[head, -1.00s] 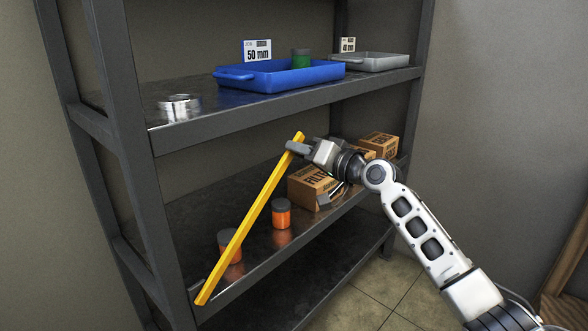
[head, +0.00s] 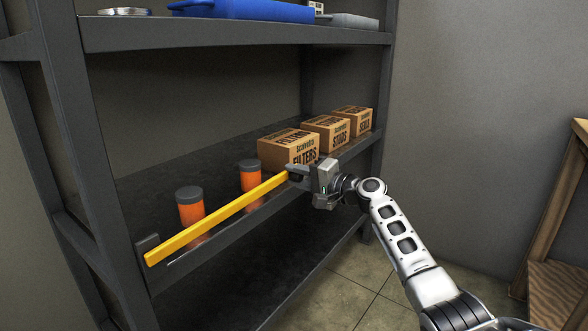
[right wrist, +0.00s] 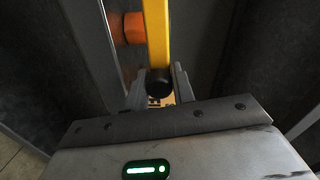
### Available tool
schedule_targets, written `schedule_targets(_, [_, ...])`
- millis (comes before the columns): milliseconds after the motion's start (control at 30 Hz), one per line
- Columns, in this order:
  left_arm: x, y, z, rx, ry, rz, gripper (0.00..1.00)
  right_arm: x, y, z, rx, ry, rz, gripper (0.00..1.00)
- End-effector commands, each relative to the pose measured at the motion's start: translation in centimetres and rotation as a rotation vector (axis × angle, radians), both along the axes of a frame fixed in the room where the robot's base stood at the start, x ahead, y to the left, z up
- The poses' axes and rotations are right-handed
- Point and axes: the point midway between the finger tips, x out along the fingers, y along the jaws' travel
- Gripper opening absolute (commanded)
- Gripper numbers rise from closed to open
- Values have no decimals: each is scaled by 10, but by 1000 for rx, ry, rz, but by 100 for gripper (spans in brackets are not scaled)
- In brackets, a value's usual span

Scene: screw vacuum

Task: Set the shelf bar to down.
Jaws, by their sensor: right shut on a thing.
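The yellow shelf bar (head: 215,219) runs across the front of the middle shelf in the head view. Its left end is at a dark bracket (head: 148,246) on the front left post, and it slants gently up to its right end. My right gripper (head: 296,174) is shut on that right end. In the right wrist view the bar (right wrist: 156,35) runs up from between the fingers (right wrist: 158,88); a dark round part shows at its near end. My left gripper is not in view.
Two orange jars with grey lids (head: 191,209) (head: 250,175) stand behind the bar on the middle shelf (head: 150,190). Several cardboard boxes (head: 288,150) stand to their right. The upper shelf (head: 240,32) holds a blue tray (head: 250,10).

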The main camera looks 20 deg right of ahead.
Motion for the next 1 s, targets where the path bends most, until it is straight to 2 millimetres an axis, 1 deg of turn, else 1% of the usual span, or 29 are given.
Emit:
schedule_targets(33, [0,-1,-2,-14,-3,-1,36,-1,1,-11,3,12,3,0])
schedule_targets(100, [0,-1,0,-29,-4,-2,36,-1,1,-15,14,18,4,0])
schedule_targets(600, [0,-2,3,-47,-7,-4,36,-2,3,-23,29,37,8,0])
schedule_targets(633, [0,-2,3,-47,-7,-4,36,-2,3,-24,29,37,8,31])
schedule_targets(700, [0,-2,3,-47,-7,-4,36,-2,3,-23,30,36,8,47])
schedule_targets(1000, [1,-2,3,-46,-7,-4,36,-2,2,-18,32,27,4,47])
